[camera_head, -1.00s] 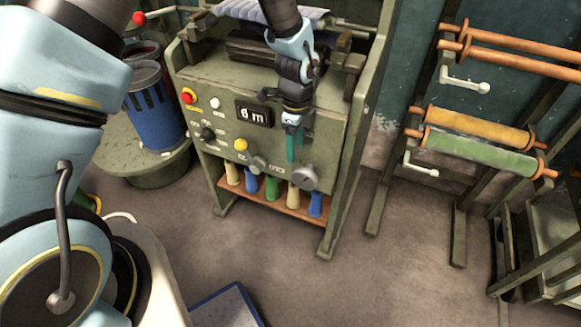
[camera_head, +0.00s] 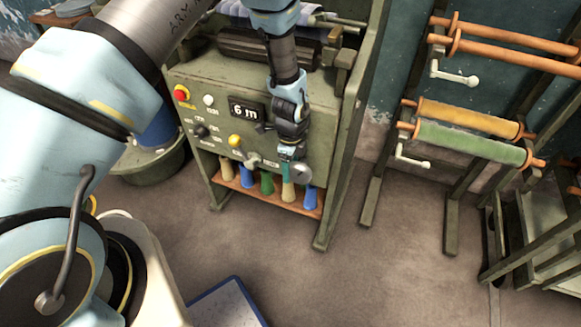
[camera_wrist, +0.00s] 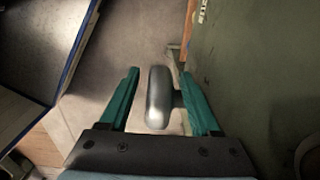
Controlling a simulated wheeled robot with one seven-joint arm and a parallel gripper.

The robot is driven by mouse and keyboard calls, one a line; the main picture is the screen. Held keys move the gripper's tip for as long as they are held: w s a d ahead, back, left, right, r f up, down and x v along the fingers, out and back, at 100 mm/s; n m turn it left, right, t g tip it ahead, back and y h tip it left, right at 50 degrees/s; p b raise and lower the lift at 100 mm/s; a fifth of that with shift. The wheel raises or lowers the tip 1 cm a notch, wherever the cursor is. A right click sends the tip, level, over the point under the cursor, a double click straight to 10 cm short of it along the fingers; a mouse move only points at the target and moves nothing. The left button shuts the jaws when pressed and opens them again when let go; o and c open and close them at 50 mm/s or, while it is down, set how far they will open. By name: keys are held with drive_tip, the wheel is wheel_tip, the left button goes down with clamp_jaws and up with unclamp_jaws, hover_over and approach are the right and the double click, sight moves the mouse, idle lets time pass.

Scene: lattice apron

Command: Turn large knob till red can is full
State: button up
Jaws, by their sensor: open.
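The large grey knob (camera_head: 303,173) sits low on the right of the green machine's front panel. My gripper (camera_head: 288,158) is just in front of it in the head view, its teal fingers partly covering it. In the wrist view the knob (camera_wrist: 159,98) shows edge-on between the two fingers of my open gripper (camera_wrist: 160,90). The left finger is clear of it. Whether the right finger touches it, I cannot tell. The red can is not visible now; my arm covers that area.
The panel display (camera_head: 243,110) reads "6 m". A blue can (camera_head: 158,132) is partly hidden. A rack with rollers (camera_head: 470,140) stands right.

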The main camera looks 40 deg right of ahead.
clamp_jaws()
idle(0.4)
idle(0.4)
